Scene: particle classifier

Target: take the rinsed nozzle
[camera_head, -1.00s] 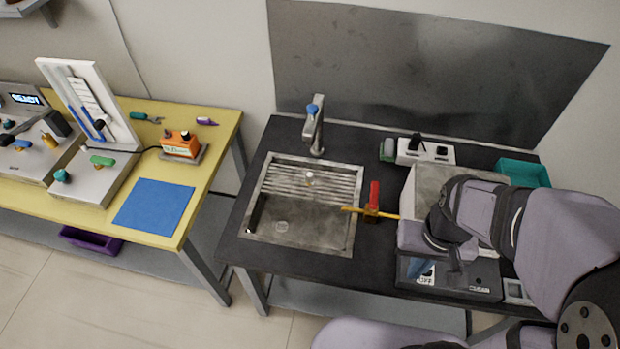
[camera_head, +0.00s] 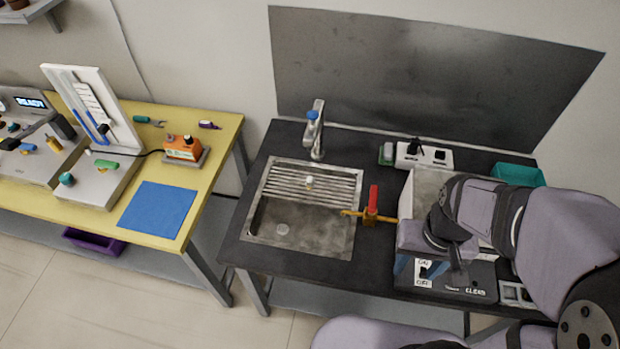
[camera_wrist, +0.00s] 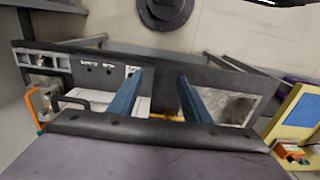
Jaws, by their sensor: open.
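A small pale nozzle-like piece with a yellowish tint (camera_head: 309,182) sits on the ribbed drain rack at the back of the sink (camera_head: 256,236). It is too small to make out in detail. My gripper (camera_wrist: 160,98) is open, its two blue fingers apart with nothing seen held between them. In the head view my gripper (camera_head: 403,266) hangs over the front of the black cleaning unit, well to the right of the rack. My wrist hides most of the fingers there. I cannot make out the small piece in the wrist view.
A red and yellow valve-like part (camera_head: 371,215) stands between sink and cleaner (camera_head: 458,283). The tap (camera_head: 317,130) rises behind the rack. A power strip (camera_head: 424,156) and teal bin (camera_head: 519,175) lie behind. The yellow table (camera_head: 217,140) with a blue mat (camera_head: 157,209) is left.

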